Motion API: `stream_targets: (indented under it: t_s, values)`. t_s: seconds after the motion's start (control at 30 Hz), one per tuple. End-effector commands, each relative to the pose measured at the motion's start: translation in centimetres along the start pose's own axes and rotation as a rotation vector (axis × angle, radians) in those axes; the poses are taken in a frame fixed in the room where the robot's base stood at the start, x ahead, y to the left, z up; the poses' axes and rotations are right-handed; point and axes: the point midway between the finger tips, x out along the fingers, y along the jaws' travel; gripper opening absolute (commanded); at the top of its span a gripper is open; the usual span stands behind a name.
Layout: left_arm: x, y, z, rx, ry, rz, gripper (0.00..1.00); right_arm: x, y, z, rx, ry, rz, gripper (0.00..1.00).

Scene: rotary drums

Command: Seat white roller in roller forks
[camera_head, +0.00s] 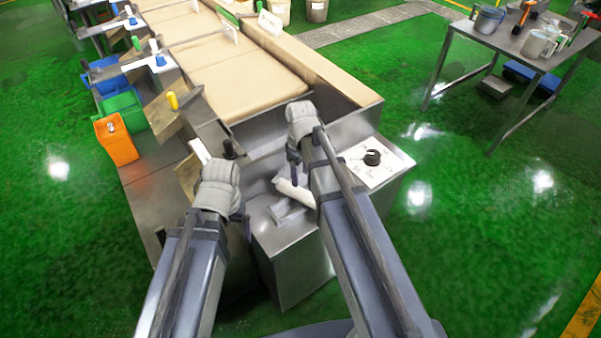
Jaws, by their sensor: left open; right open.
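The white roller (294,191) lies slantwise on top of the metal cabinet at the end of the conveyor, partly hidden by my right arm. A grey metal piece, which looks like the roller forks (287,212), is just in front of it. I cannot tell whether the roller touches it. My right gripper (293,157) is open, just behind and above the roller. My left gripper (240,213) is open and empty, left of the grey piece near the cabinet's left edge.
A white panel with a black knob (372,157) is right of my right arm. The conveyor (240,70) runs away behind. Orange (117,145), green (124,112) and blue bins stand at left. A metal table (500,40) with containers is at upper right. Green floor is clear at right.

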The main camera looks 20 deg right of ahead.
Motion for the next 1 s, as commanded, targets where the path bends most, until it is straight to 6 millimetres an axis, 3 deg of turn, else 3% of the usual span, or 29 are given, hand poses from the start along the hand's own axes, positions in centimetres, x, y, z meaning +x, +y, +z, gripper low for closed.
stream_targets:
  t_s: [0.13,0.4,0.5,0.63,1.0]
  values:
    - [0.1,0.0,0.0,0.000,0.000,0.000,1.00,0.1,-1.5,0.1,0.019,-0.006,0.002,0.60]
    - [0.1,0.0,0.0,0.000,0.000,0.000,1.00,0.0,-13.3,2.3,0.266,-0.062,0.047,0.60]
    - [0.1,0.0,0.0,0.000,0.000,0.000,1.00,-0.1,-15.9,3.1,0.345,-0.071,0.066,0.60]
    - [0.0,0.0,0.0,0.000,0.000,0.000,1.00,-0.1,-17.4,3.6,0.400,-0.077,0.081,0.60]
    - [0.0,0.0,0.0,0.000,0.000,0.000,1.00,-0.1,-17.4,3.5,0.410,-0.077,0.082,0.60]
